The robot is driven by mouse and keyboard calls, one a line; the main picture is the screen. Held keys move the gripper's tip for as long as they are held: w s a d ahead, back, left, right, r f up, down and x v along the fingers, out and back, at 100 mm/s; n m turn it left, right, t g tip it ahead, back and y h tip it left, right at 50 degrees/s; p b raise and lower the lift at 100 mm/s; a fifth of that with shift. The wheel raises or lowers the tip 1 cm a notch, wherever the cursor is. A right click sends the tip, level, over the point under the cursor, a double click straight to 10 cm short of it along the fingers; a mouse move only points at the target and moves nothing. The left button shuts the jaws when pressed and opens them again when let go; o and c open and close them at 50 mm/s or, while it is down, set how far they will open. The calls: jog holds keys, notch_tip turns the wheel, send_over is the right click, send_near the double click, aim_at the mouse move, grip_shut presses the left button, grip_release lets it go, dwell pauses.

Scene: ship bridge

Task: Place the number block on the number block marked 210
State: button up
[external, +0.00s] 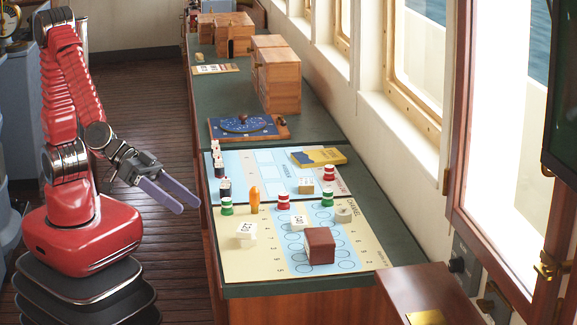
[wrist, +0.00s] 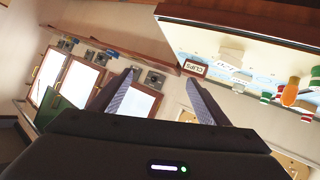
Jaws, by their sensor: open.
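A white number block (external: 246,231) sits on the cream left part of the chart board; it looks stacked or thick, and its digits are too small to read surely. A second white number block (external: 298,222) stands on the blue strip behind the brown box. A paler block (external: 306,187) is further back. I cannot tell which is marked 210. In the wrist view, white blocks (wrist: 232,53) show on the tilted board at upper right. My gripper (external: 188,207) is open and empty, left of the counter and apart from every block; its fingers also show in the wrist view (wrist: 160,80).
A brown box (external: 319,246) stands on the board (external: 255,265). Green-white and red-white stacks (external: 283,201) and an orange peg (external: 254,199) stand around the blocks. Wooden boxes (external: 278,82) are further back.

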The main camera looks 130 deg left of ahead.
jog(key=s+d+r+m+g+h, duration=0.2)
jog(key=s+d+r+m+h, duration=0.25)
jog(key=s, duration=0.45)
jog(key=s+a+f+g+y, duration=0.1)
jog(key=s+a, duration=0.3)
jog(key=s, duration=0.4)
jog(key=s+a+f+m+g+y, duration=0.1)
jog(key=s+a+g, duration=0.3)
jog(key=s, duration=0.4)
jog(key=shift+s+a+f, duration=0.15)
jog(key=shift+a, duration=0.45)
